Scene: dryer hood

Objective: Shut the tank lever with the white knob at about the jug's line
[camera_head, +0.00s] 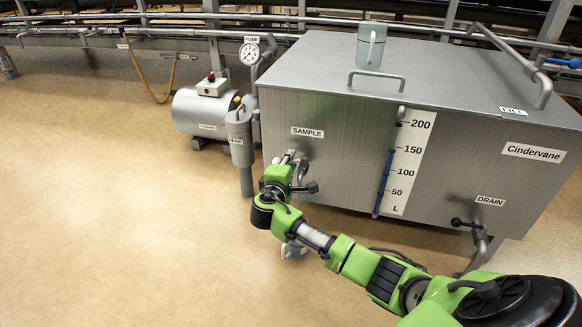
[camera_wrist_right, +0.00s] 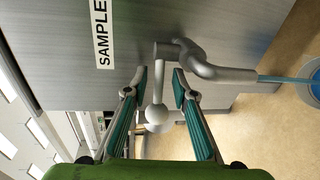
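The sample lever, a grey bar with a white ball knob (camera_wrist_right: 157,115), sits on the tank front under the SAMPLE label. My right gripper (camera_wrist_right: 162,75) is open, with its two teal-padded fingers on either side of the lever, apparently not touching it. In the head view my right gripper (camera_head: 294,160) is at the sample valve, and my wrist hides most of the lever. A thin blue stream runs from the spout (camera_wrist_right: 215,72) into the jug (camera_wrist_right: 312,82), cut by the picture edge. In the head view the jug (camera_head: 293,249) is mostly hidden behind my arm. Its line cannot be made out. My left gripper is not in view.
A drain valve (camera_head: 478,232) with a black-knobbed lever is at the lower right. A pump (camera_head: 203,112) and filter (camera_head: 240,135) stand left. The floor at left is clear.

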